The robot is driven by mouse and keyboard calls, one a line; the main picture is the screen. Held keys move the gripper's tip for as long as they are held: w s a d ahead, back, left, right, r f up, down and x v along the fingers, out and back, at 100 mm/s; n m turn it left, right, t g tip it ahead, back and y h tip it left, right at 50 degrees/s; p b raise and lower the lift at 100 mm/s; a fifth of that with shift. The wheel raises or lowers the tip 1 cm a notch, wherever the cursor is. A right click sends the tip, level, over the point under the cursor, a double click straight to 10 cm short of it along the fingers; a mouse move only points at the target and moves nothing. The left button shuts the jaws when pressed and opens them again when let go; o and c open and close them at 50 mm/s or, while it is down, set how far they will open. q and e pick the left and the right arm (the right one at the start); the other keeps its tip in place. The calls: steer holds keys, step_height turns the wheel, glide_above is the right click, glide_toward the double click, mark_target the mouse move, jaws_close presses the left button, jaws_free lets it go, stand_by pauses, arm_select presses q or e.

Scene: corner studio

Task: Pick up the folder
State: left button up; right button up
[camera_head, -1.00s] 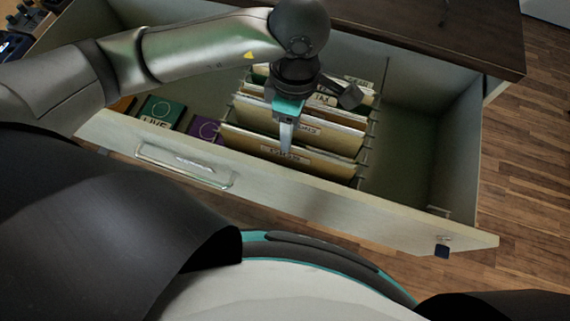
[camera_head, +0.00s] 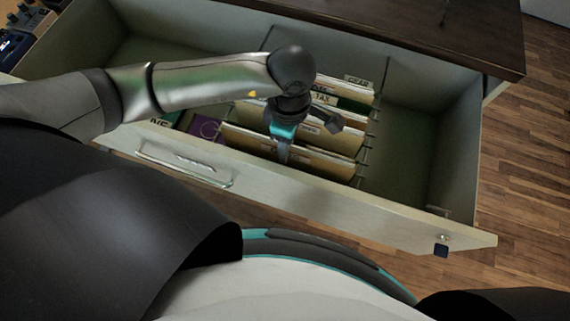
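Several tan folders with paper and white labels stand upright in a wire rack inside the open drawer. The front folder (camera_head: 325,165) is nearest the drawer front, and its label is hidden. Further back are a folder labelled TAX (camera_head: 322,99) and one labelled GEAR (camera_head: 357,82). My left gripper (camera_head: 283,155) points down at the left half of the front folder, its fingertips at or just behind that folder's top edge. The fingers show nearly edge-on, so I cannot tell whether they are open or touch the folder. My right gripper is out of view.
The open drawer (camera_head: 345,208) has a clear handle (camera_head: 185,168) on its front. A purple record sleeve (camera_head: 206,128) and a partly hidden green one lie left of the folders. The drawer's right end is empty. A dark desktop (camera_head: 440,35) overhangs its back.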

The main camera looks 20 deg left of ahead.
arm_select(q)
jaws_close()
stand_by(1.2)
